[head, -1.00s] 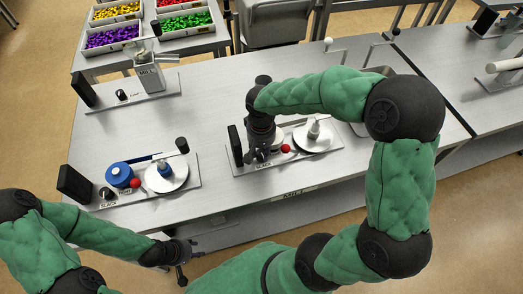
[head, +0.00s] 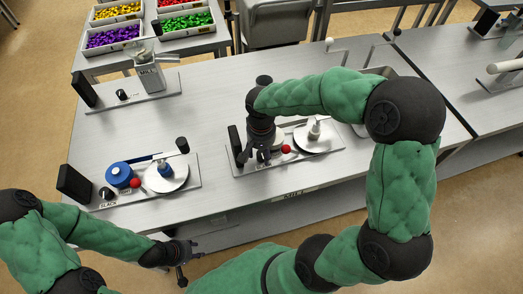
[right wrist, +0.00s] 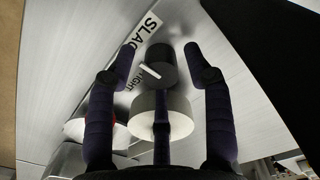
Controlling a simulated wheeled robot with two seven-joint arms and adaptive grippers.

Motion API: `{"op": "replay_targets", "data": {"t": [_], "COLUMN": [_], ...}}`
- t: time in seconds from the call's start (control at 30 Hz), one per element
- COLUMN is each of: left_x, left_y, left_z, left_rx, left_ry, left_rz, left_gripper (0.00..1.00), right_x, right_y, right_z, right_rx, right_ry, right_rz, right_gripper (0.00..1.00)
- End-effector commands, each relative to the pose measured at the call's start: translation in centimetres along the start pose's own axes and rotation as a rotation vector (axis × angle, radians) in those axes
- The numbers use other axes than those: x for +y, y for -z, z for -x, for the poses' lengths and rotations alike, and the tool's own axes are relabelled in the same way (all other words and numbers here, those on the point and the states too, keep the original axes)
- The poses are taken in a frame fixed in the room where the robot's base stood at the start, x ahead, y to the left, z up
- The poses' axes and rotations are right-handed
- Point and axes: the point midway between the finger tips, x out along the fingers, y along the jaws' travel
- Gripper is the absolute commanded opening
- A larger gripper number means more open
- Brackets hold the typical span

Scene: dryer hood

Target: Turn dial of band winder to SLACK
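My right gripper (head: 260,158) is over the near left end of the grey-based winder (head: 330,142) in the middle of the table. In the right wrist view its black dial (right wrist: 160,62) has a white pointer line and sits between my spread fingers, with visible gaps at both sides. The SLACK label (right wrist: 140,36) lies above the dial, and the TIGHT label (right wrist: 126,88), partly hidden, lies lower left. The pointer slants towards the left side, nearer TIGHT. My left gripper (head: 185,262) hangs before the table's front edge, empty; its finger opening is unclear.
A similar winder with a blue drum (head: 120,175) and its own dial (head: 106,193) stands at left. The grey winder has a red ball knob (head: 286,149) close to my right gripper. A mill (head: 150,78) stands behind left. Bins (head: 112,38) stand farther back.

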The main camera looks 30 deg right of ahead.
Motion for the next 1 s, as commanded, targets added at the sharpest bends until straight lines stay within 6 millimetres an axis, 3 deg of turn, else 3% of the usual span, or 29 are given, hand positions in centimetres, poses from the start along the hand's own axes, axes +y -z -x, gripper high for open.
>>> {"op": "replay_targets", "data": {"t": [0.3, 0.43, 0.8, 1.0], "left_x": [0.0, 0.0, 0.0, 0.0], "left_y": [0.0, 0.0, 0.0, 0.0], "left_z": [0.0, 0.0, 0.0, 0.0], "left_rx": [0.000, 0.000, 0.000, 0.000], "left_ry": [0.000, 0.000, 0.000, 0.000], "left_rz": [0.000, 0.000, 0.000, 0.000], "left_gripper": [0.40, 0.40, 0.40, 0.40], "right_x": [0.0, 0.0, -0.1, -0.1], "right_y": [0.2, 0.3, 0.2, 0.1], "right_z": [0.3, 1.3, 8.2, 11.0], "right_rx": [0.005, 0.009, 0.009, 0.006], "right_ry": [0.001, 0.003, 0.003, 0.002], "right_rz": [0.000, -0.001, 0.001, 0.001], "right_gripper": [0.56, 0.56, 0.56, 0.56]}}
